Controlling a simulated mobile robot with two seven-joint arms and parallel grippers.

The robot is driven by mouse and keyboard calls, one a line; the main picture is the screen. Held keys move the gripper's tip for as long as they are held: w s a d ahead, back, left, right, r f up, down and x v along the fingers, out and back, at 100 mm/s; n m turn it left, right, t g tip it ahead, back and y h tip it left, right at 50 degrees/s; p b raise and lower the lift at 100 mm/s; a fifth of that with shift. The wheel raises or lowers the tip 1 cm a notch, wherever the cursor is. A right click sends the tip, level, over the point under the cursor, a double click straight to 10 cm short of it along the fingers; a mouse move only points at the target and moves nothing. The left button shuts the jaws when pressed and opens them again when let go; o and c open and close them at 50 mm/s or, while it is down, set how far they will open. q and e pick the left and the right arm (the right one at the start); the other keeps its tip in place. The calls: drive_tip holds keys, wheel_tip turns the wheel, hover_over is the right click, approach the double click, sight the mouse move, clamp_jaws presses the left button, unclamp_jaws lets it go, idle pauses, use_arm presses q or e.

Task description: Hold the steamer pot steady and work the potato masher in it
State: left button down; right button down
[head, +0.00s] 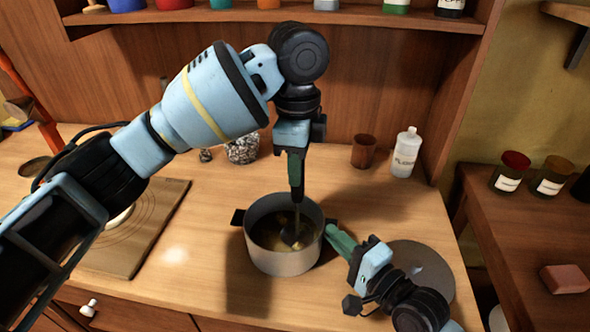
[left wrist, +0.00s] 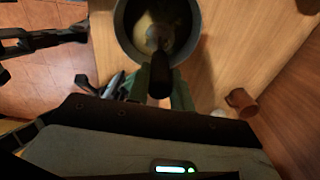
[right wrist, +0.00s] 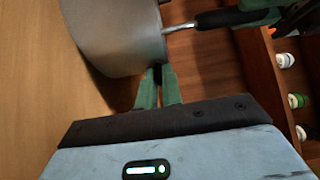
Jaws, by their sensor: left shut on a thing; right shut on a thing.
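The grey steamer pot (head: 282,262) stands on the wooden counter, with yellowish pieces in its dark inside. My left gripper (head: 294,165) is above the pot, shut on the dark handle of the potato masher (head: 297,213). The masher points down, and its head is inside the pot, partly hard to make out. In the left wrist view the masher handle (left wrist: 159,82) sits between the green fingers. My right gripper (head: 336,235) is shut on the pot's right side handle. The right wrist view shows its fingers (right wrist: 158,86) against the pot wall (right wrist: 115,40).
A grey round lid (head: 432,272) lies right of the pot, partly behind my right arm. A wooden board (head: 155,225) lies left. A side counter (head: 515,225) is at right.

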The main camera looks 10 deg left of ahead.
use_arm(q)
drive_tip(key=shift+w, duration=0.5)
drive_tip(key=shift+f, duration=0.15)
drive_tip(key=shift+f, duration=0.85)
drive_tip(key=shift+r, duration=0.1)
drive_tip(key=shift+r, duration=0.9)
drive_tip(key=shift+f, duration=0.2)
drive_tip(key=shift+f, duration=0.85)
drive_tip(key=shift+r, duration=1.05)
